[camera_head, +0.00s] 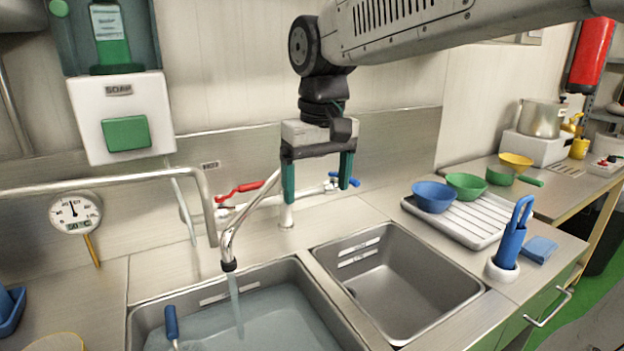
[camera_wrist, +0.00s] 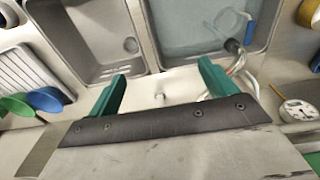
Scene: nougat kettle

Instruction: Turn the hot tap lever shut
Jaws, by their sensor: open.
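The hot tap lever (camera_head: 246,188) is red and sits on the wall tap to the left of my gripper in the head view. It points to the right and slightly up. Water runs from the metal spout (camera_head: 236,240) into the left basin. My gripper (camera_head: 317,187) is open and empty, its two green fingers pointing down above the tap area. The blue tap lever (camera_head: 347,180) shows beside the right finger, which partly overlaps it; I cannot tell whether they touch. In the wrist view my gripper (camera_wrist: 162,72) has nothing between its fingers, and the red lever does not show.
The left basin (camera_head: 300,272) holds water and a blue-handled tool (camera_head: 171,322). The right basin (camera_head: 385,280) is empty. A drying rack (camera_head: 474,226) with bowls stands at the right. A dial thermometer (camera_head: 75,212) and a soap dispenser (camera_head: 122,115) are at the left.

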